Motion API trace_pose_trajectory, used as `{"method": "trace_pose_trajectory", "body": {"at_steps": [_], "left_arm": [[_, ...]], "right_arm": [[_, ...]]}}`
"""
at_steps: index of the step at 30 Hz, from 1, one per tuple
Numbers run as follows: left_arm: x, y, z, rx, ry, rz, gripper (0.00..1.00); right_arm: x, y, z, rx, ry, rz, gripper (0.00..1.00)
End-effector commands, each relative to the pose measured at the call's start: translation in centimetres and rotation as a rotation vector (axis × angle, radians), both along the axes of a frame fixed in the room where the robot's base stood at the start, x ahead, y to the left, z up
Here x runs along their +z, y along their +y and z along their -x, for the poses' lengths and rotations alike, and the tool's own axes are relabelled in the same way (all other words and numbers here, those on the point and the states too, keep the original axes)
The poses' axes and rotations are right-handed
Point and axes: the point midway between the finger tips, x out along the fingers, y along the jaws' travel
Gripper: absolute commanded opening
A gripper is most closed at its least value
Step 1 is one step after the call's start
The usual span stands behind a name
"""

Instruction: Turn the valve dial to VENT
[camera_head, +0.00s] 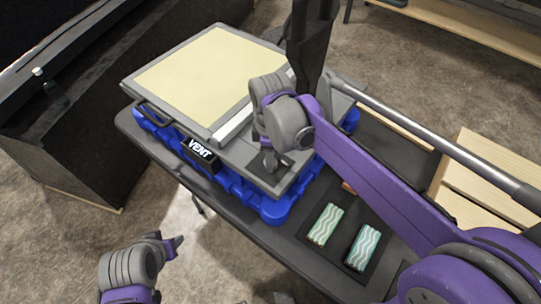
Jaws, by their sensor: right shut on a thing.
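The console is a grey slab with a pale yellow panel (210,75), set on a blue base (275,207). A black sign reading VENT (200,150) is at its front left edge. My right gripper (268,158) reaches down onto the grey front right part of the console. It is shut on the valve dial, which is mostly hidden under the fingers, so its pointer cannot be read. My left gripper (174,247) is at the lower left, over the floor and apart from the console. Its jaw opening cannot be made out.
The console stands on a dark table (300,255). Two wavy-striped green blocks (325,224) (362,247) lie on dark mats right of the console. Light wooden boards (480,180) are farther right. A dark cabinet (60,150) stands at the left, with open floor between.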

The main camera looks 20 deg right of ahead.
Motion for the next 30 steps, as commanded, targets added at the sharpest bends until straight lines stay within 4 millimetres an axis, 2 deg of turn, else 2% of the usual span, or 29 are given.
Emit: {"method": "trace_pose_trajectory", "body": {"at_steps": [12,29,30], "left_arm": [[-0.11,0.0,0.03,0.0,0.001,0.0,0.5],[-0.12,0.0,0.04,0.0,0.001,0.0,0.5],[-0.12,0.0,0.04,0.0,0.001,0.0,0.5]], "right_arm": [[-0.04,0.04,0.02,0.197,0.0,-0.001,0.0],[-0.04,0.04,0.03,0.226,0.001,-0.001,0.0],[-0.05,0.04,0.04,0.226,0.001,-0.001,0.52]]}}
